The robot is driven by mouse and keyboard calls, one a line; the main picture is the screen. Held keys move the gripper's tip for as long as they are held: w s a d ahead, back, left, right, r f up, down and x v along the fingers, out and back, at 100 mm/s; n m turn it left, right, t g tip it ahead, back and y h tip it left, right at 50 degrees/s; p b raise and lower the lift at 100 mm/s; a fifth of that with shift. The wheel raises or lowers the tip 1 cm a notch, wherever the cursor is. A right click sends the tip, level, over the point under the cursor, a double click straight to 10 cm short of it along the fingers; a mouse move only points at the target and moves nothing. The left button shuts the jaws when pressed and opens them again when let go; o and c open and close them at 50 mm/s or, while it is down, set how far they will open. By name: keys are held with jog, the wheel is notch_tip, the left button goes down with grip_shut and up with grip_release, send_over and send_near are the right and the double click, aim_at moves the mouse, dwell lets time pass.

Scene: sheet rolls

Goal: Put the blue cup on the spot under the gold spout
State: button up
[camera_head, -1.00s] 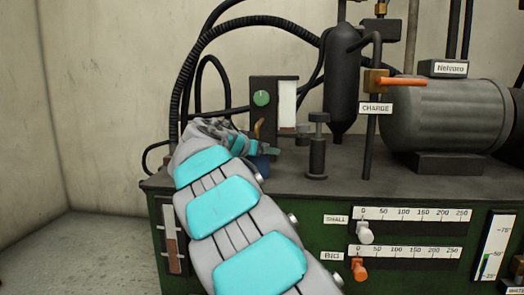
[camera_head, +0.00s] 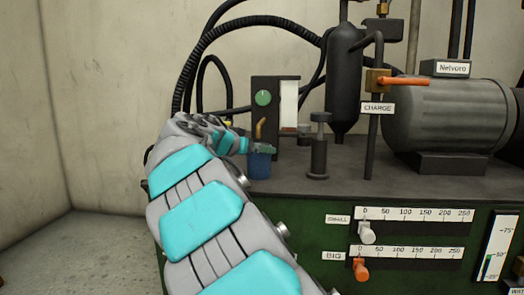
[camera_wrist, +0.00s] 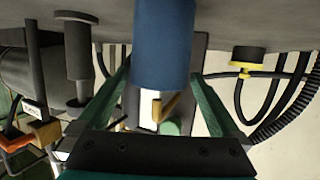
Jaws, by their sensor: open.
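The blue cup (camera_head: 259,167) stands upright on the dark machine top, below the gold spout (camera_head: 260,128) in the head view. In the wrist view, which is upside down, the blue cup (camera_wrist: 163,45) shows between the two green fingers, with the gold spout (camera_wrist: 168,107) behind it. My gripper (camera_head: 262,149) is open at the cup's upper part. In the wrist view my gripper (camera_wrist: 160,75) has a visible gap on each side of the cup. Whether the cup stands exactly on the spot is hidden.
A panel with a green knob (camera_head: 262,98) stands behind the spout. A dark post (camera_head: 318,150) stands just right of the cup. Farther right are the charge valve's orange lever (camera_head: 402,81) and a grey motor (camera_head: 445,115). Black hoses (camera_head: 185,85) run behind my arm.

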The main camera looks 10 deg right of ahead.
jog(key=v, duration=0.7)
dwell(1.8)
